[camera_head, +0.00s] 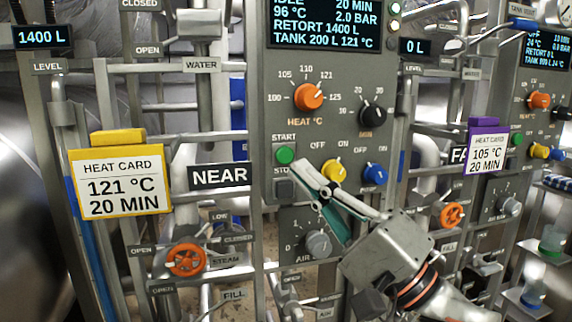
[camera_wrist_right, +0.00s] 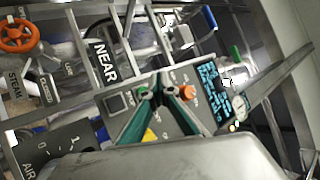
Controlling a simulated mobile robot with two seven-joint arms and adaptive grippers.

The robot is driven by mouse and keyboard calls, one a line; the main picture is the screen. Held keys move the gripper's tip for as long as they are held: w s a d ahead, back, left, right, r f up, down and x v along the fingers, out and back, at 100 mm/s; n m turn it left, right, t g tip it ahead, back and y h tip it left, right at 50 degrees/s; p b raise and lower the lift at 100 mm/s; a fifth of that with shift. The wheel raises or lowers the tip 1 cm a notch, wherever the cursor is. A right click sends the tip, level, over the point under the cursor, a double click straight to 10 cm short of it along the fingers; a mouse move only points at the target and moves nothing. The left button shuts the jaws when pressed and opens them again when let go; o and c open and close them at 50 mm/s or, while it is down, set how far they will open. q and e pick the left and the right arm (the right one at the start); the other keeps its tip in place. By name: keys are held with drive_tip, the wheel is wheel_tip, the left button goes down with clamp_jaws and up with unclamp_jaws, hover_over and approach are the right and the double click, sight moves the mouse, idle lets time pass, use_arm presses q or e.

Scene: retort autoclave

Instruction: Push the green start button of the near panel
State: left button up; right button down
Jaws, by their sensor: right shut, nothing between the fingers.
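The green start button (camera_head: 285,155) sits under the START label on the near panel (camera_head: 268,110), marked by the NEAR sign (camera_head: 220,176). A grey square stop button (camera_head: 284,189) is just below it. My right gripper (camera_head: 299,168) comes in from the lower right, shut and empty. Its fingertips are just right of and slightly below the green button in the head view; I cannot tell whether they touch the panel. My left gripper is not in view.
An orange heat knob (camera_head: 309,97), a black knob (camera_head: 373,114), a yellow knob (camera_head: 334,171) and a blue knob (camera_head: 374,174) surround the fingers. The grey air knob (camera_head: 318,244) is below. A yellow heat card (camera_head: 120,185) hangs left; a purple one (camera_head: 486,150) hangs right.

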sight(285, 155)
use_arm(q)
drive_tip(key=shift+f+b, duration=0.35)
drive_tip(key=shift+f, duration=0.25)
use_arm(e)
drive_tip(key=shift+w+a, duration=0.3)
drive_tip(key=shift+w, duration=0.6)
drive_tip(key=shift+w+a, duration=0.25)
drive_tip(key=shift+w, duration=0.7)
drive_tip(key=shift+w+a, duration=0.3)
drive_tip(key=shift+w, duration=0.6)
use_arm(q)
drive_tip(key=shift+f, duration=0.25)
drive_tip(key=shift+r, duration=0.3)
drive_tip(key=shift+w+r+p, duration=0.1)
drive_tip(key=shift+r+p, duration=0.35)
drive_tip(key=shift+p, duration=0.05)
use_arm(e)
drive_tip(key=shift+w+a, duration=0.1)
drive_tip(key=shift+w, duration=0.3)
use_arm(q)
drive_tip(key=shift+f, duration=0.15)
